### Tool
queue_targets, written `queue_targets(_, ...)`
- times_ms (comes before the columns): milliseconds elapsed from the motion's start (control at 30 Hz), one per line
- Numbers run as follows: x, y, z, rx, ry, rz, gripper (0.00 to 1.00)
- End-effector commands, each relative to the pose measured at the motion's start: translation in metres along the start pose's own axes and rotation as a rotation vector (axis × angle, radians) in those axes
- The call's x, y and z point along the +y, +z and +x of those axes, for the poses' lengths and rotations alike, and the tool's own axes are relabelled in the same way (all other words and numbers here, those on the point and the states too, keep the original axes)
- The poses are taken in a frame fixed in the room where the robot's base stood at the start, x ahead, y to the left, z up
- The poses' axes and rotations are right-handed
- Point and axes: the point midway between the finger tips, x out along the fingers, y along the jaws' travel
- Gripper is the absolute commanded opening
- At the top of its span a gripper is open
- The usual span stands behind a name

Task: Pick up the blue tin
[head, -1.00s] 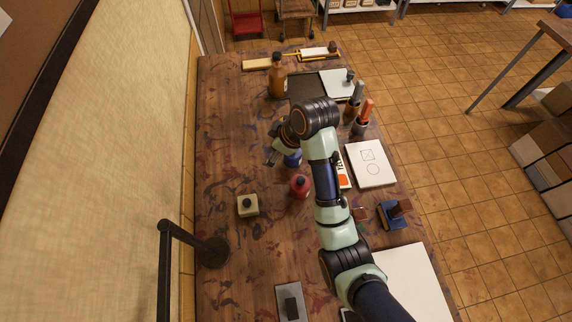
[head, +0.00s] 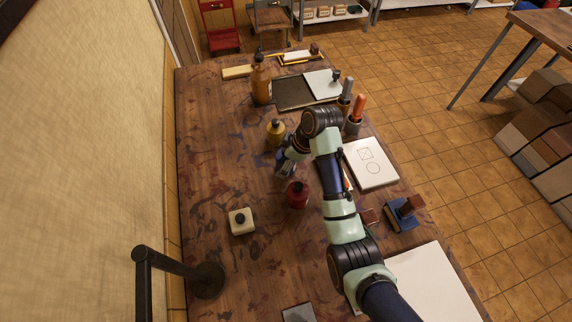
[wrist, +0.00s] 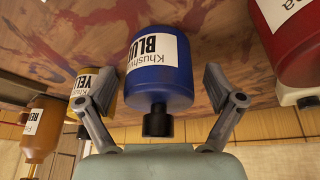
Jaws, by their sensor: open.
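The blue tin (wrist: 160,70) has a white label and a black cap. It shows upside down in the wrist view, where the table is at the top. My gripper (wrist: 160,88) is open, with one finger on each side of the tin. Gaps show between the tin and both fingers, so nothing is held. In the head view my gripper (head: 284,168) is low over the table, between the yellow tin (head: 275,131) and the red tin (head: 298,195). The wrist and gripper largely hide the blue tin there.
An amber bottle (head: 261,82) is farther back. A white printed board (head: 371,163) and tool holders lie right of my arm. A black lamp stand (head: 206,280) is at the left edge. The left-middle table is clear.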

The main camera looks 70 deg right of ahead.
Motion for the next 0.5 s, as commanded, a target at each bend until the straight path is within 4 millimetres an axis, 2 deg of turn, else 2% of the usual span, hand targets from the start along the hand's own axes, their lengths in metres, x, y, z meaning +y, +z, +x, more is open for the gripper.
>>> queue_targets(233,0.0,-0.0004,0.0036,0.0,0.001,-0.001,0.92)
queue_targets(267,0.0,-0.0004,0.0036,0.0,0.001,-0.001,0.89)
queue_targets(500,0.0,-0.0004,0.0034,0.0,0.001,-0.001,0.49)
